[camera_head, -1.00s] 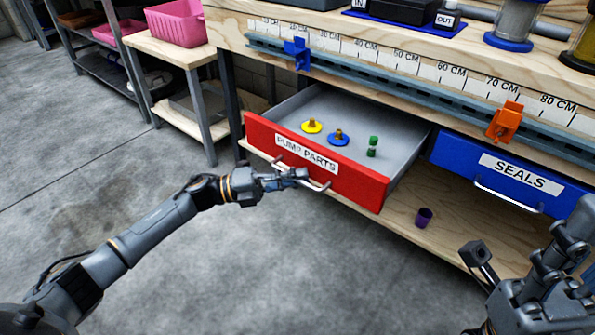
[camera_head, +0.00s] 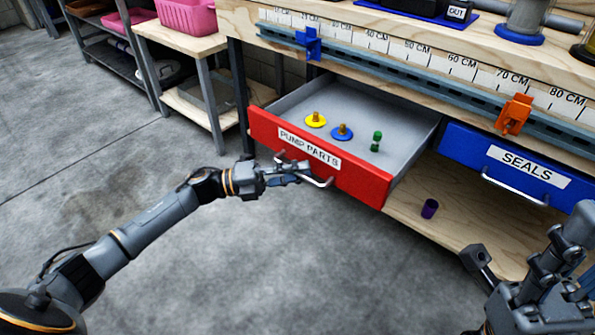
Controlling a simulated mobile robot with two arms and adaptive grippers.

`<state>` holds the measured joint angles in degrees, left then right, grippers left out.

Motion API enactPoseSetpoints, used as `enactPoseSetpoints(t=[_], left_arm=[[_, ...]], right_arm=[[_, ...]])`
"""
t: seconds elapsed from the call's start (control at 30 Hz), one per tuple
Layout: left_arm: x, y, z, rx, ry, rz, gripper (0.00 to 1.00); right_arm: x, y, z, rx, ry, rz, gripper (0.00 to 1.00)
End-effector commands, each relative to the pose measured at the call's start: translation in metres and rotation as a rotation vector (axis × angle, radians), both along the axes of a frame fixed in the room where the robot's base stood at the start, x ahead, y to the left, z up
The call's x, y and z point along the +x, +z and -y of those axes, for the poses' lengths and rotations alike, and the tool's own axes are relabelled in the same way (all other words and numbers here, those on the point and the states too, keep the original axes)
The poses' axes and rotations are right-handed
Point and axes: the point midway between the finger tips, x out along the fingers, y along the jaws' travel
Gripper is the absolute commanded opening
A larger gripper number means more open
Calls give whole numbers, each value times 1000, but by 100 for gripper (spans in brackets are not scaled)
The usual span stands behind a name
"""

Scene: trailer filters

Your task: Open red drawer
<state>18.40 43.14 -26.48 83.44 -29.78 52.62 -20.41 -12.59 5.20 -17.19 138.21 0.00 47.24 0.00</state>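The red drawer (camera_head: 361,181), labelled "PUMP PARTS", is pulled well out of the workbench, so its grey inside shows. A yellow part (camera_head: 315,120), a blue part (camera_head: 341,132) and a green part (camera_head: 376,141) stand in it. My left gripper (camera_head: 297,172) is at the drawer's metal handle (camera_head: 322,183) and appears closed around it; its fingers partly hide the handle. My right gripper (camera_head: 563,245) is at the lower right, away from the red drawer; its finger opening is not clear.
A blue drawer (camera_head: 466,154) labelled "SEALS" is closed to the right. A purple cup (camera_head: 430,208) lies on the lower shelf (camera_head: 460,222). A side table with a pink bin (camera_head: 188,14) stands at the left. The grey floor before the bench is clear.

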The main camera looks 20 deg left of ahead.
Motion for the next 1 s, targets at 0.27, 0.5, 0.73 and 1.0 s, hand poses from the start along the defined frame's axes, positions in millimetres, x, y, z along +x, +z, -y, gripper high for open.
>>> enactPoseSetpoints(t=[0.27, 0.5, 0.73, 1.0], left_arm=[[-7, -4, -16, 1, 2, -3, 21], [-28, -11, -62, 2, 2, -5, 21], [-44, -16, -97, 2, 2, -2, 21], [-50, -17, -109, -1, 0, 0, 21]], right_arm=[[1, 1, 1, 5, -3, 1, 40], [0, 1, 0, 4, -1, 2, 40], [0, 1, 0, 4, -1, 2, 40], [0, 1, 0, 3, -1, 3, 40]])
